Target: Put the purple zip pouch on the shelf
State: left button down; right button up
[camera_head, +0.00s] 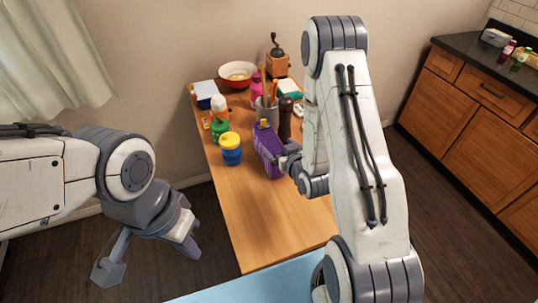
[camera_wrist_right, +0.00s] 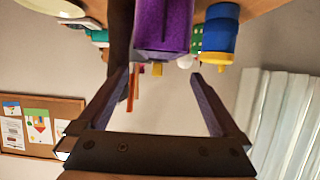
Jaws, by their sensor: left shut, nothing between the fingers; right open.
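The purple zip pouch (camera_head: 267,147) stands on the wooden table among other items. It also fills the upper middle of the right wrist view (camera_wrist_right: 163,25), with small yellow parts at its edge. My right gripper (camera_head: 290,163) is open beside the pouch's right side in the head view. In the right wrist view its spread fingers (camera_wrist_right: 160,95) have the pouch ahead of them, with nothing gripped. My left gripper (camera_head: 150,257) is shut and empty, off the table at the lower left. I cannot make out a shelf in either view.
The wooden table (camera_head: 243,215) is bare toward its near end. A blue-and-yellow jar (camera_head: 231,149) stands left of the pouch, a dark pepper mill (camera_head: 285,119) and a utensil crock (camera_head: 267,110) behind it. A red bowl (camera_head: 238,75) is farther back. Wooden cabinets (camera_head: 480,120) stand at right.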

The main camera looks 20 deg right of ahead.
jog(key=b+x, duration=0.3)
jog(key=x, duration=0.6)
jog(key=shift+f+b, duration=0.2)
jog(key=shift+b, duration=0.15)
grip_shut()
jog(key=shift+w+r, duration=0.1)
